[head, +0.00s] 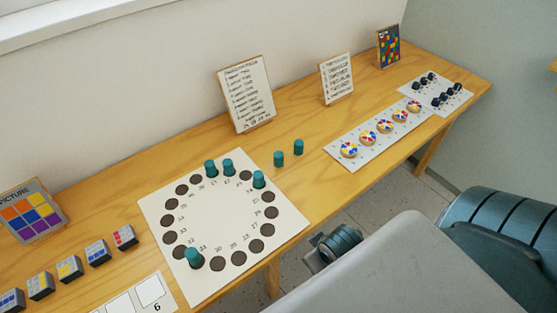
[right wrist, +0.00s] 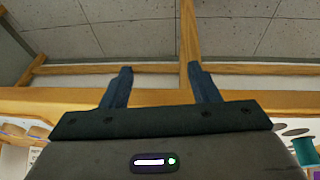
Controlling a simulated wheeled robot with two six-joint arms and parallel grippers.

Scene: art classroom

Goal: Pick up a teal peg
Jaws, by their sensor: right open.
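Two loose teal pegs stand upright on the bare wooden table in the head view, one teal peg (head: 278,159) just right of the white board (head: 160,210) and another teal peg (head: 298,147) a little further right. Several more teal pegs, such as one at the board's front left (head: 194,258), stand on the board's ring of dark round spots. My right gripper shows in the right wrist view (right wrist: 163,82), its two fingers spread apart with nothing between them. A teal peg (right wrist: 305,152) shows at that view's right edge, away from the fingers. My left gripper is not in view.
Several patterned blocks (head: 69,269) stand at the table's left. A white strip with coloured discs (head: 369,138) and a card with dark pieces (head: 441,99) lie at the right. Upright signs (head: 246,94) stand along the back. The table's front edge faces my grey arm.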

